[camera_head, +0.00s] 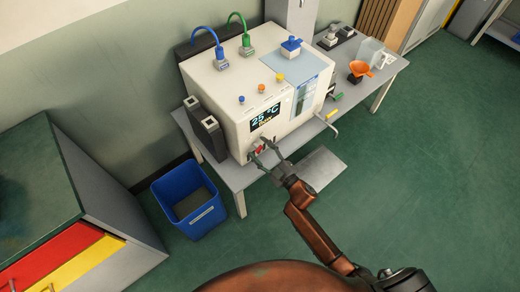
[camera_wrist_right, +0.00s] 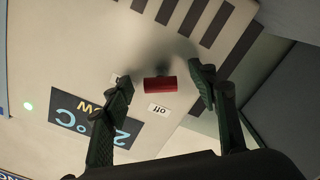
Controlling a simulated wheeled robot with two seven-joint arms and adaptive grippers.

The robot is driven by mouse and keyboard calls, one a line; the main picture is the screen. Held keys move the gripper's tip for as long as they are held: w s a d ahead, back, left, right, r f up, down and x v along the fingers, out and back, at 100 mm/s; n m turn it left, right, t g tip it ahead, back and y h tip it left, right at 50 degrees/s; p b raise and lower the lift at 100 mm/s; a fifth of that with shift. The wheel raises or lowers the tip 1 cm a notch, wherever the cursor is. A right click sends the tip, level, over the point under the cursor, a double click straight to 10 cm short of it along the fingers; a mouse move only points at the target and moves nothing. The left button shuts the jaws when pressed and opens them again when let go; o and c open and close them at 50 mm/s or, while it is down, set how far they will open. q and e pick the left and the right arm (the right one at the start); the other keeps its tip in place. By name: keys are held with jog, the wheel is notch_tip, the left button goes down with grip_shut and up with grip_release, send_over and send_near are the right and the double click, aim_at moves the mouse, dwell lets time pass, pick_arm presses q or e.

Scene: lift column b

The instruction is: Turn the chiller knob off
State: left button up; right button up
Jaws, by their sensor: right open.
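The chiller (camera_head: 222,88) is a cream box on a bench, with a dark display (camera_head: 265,117) reading 25 °C. Its red knob (camera_head: 259,149) is low on the front, below the display. In the wrist view the knob (camera_wrist_right: 160,84) is a red bar lying across the picture. An upside-down "off" label (camera_wrist_right: 159,110) is just below the bar; a small label at left is partly hidden. My right gripper (camera_head: 264,154) is open at the front panel. In the wrist view its fingers (camera_wrist_right: 163,79) are on either side of the knob, with gaps visible. My left gripper is not in view.
Grey bench (camera_head: 236,177) carries the chiller, with an orange funnel (camera_head: 360,69) and clear jug (camera_head: 369,52) at right. A blue bin (camera_head: 190,200) stands on the floor at left, near a cabinet (camera_head: 110,205). The green floor at right is clear.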

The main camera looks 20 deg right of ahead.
jog(key=shift+c, duration=0.4)
jog(key=c, duration=1)
